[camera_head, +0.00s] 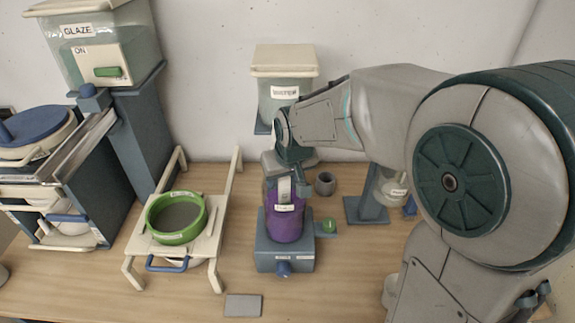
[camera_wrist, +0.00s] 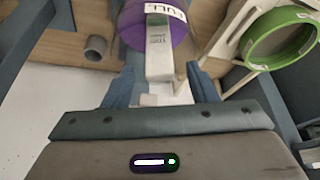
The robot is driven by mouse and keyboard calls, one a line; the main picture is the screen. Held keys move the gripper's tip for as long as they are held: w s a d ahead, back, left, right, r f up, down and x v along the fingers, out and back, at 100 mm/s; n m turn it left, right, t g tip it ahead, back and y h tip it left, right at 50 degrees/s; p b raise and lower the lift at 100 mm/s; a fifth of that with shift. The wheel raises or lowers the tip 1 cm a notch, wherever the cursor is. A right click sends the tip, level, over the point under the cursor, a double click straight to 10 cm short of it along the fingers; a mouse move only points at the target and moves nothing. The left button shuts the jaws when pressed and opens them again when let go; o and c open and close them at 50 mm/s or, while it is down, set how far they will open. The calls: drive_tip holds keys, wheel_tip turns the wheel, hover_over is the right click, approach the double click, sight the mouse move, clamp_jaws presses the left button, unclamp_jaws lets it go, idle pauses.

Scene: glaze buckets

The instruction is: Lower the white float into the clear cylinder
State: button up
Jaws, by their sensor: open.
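The clear cylinder (camera_head: 285,224), filled with purple liquid and bearing a white label, stands upright on a blue-grey base in the head view. Its purple body also shows at the top of the wrist view (camera_wrist: 183,35). The white float (camera_wrist: 159,55), a pale bar with small markings, lies between my finger tips in the wrist view, overlapping the cylinder. It shows in the head view as a pale piece (camera_head: 284,190) at the cylinder's upper part. My gripper (camera_wrist: 160,80) is open, with a finger on each side of the float. I cannot tell how deep the float sits.
A green-rimmed sieve (camera_head: 177,218) rests on a cream stand to the left. A small grey cup (camera_head: 325,183) stands behind right of the cylinder. The WATER tank (camera_head: 285,95) is behind, the GLAZE tank (camera_head: 95,45) at far left. A grey plate (camera_head: 243,305) lies in front.

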drive_tip(key=b+v, duration=0.2)
drive_tip(key=v, duration=1.1)
drive_tip(key=s+d+f+m, duration=0.1)
drive_tip(key=s+d+f, duration=0.3)
drive_tip(key=s+d, duration=0.2)
drive_tip(key=s+d+f+m+h, duration=0.1)
drive_tip(key=s+d+f+m, duration=0.1)
drive_tip(key=s+d+f, duration=0.3)
drive_tip(key=s+d, duration=0.1)
drive_tip(key=s, duration=0.2)
drive_tip(key=shift+s+f+m, duration=0.25)
drive_tip(key=shift+f+m, duration=0.05)
